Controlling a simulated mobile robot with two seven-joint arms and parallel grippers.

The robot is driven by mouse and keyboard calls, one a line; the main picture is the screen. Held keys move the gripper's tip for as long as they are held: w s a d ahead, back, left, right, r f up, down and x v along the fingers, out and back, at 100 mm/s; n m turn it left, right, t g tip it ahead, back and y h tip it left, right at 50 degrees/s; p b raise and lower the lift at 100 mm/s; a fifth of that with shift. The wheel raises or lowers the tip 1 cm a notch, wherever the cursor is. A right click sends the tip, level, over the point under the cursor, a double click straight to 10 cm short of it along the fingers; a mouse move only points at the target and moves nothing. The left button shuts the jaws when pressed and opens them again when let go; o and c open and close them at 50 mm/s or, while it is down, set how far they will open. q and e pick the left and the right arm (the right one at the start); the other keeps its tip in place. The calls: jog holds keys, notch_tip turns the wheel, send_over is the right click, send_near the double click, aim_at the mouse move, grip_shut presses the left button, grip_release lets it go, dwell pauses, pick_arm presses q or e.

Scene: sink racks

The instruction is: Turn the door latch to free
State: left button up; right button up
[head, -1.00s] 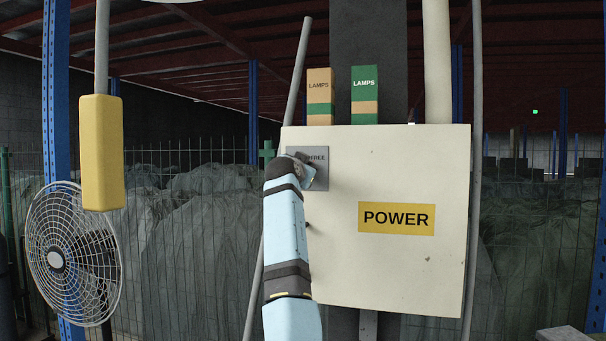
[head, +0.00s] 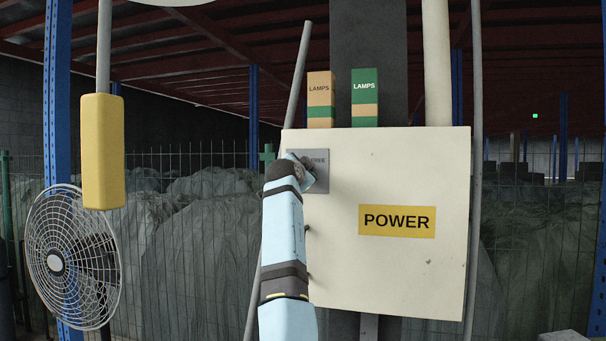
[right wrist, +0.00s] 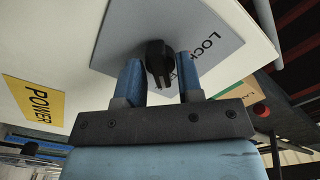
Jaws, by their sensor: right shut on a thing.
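The door latch is a black knob (right wrist: 159,62) on a grey plate (head: 318,182) at the upper left of the cream cabinet door. In the head view FREE reads on the plate's right; in the right wrist view LOCK reads on the plate (right wrist: 222,48). My right gripper (right wrist: 158,70) has its two blue fingers on either side of the knob and is shut on it. In the head view my right gripper (head: 304,178) covers the knob, so its exact angle is hidden there. My left gripper is not in view.
The cabinet (head: 400,275) bears a yellow POWER label (head: 397,221). Two LAMPS boxes (head: 320,98) (head: 364,96) stand on top. A yellow block (head: 103,150) hangs at left, with a fan (head: 72,257) below it. A wire fence runs behind.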

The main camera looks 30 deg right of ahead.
jog(key=o, duration=0.9)
jog(key=shift+a, duration=0.1)
jog(key=shift+b+v, duration=1.65)
jog(key=shift+v, duration=5.25)
